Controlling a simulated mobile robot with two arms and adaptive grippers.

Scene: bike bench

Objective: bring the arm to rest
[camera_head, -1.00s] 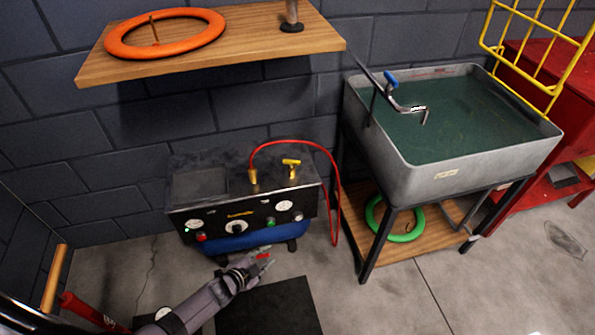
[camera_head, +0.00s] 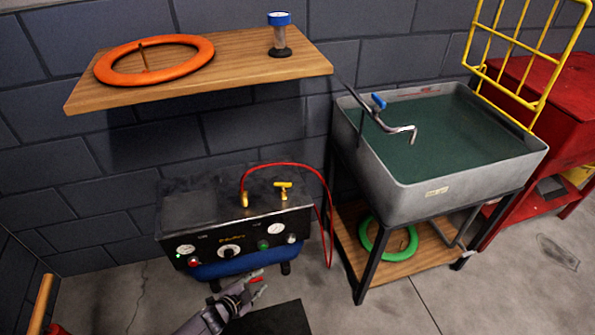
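My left gripper (camera_head: 257,284) is in the lower middle of the head view, over the floor in front of the compressor. Its fingertips look apart, with red showing at them, and I see nothing held between them. Its arm comes in from the bottom edge. My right gripper is not in view.
The black compressor (camera_head: 222,235) with a red hose stands behind my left gripper. A wooden shelf (camera_head: 200,80) above holds an orange ring (camera_head: 190,48) and a blue-capped jar (camera_head: 279,38). A water-filled sink (camera_head: 425,195) stands right, a green ring (camera_head: 367,240) below it.

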